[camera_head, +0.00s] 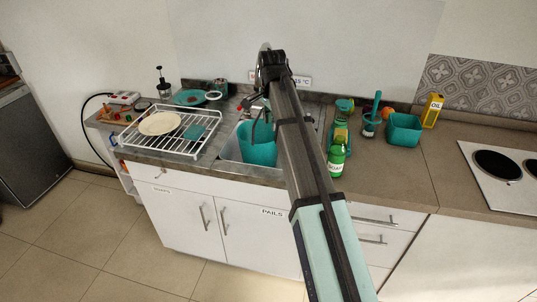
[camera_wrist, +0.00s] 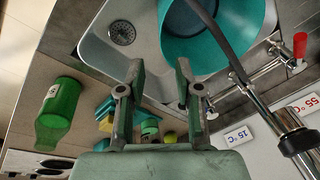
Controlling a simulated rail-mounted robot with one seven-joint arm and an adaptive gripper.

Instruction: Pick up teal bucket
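The teal bucket (camera_head: 258,152) stands in the sink, partly behind my arm in the head view. Its round open top shows in the wrist view (camera_wrist: 193,36), at the upper middle. A dark curved band crosses over the bucket; I cannot tell whether it is its handle or part of the tap. My gripper (camera_wrist: 160,72) is open and empty, its two fingers apart. The head view does not show the fingers clearly.
A tap with a red handle (camera_wrist: 300,46) stands beside the bucket. A white dish rack (camera_head: 165,143) with a plate is left of the sink. A green bottle (camera_head: 337,158), a teal square container (camera_head: 404,130) and a yellow oil carton (camera_head: 432,110) stand to the right, before the hob (camera_head: 500,168).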

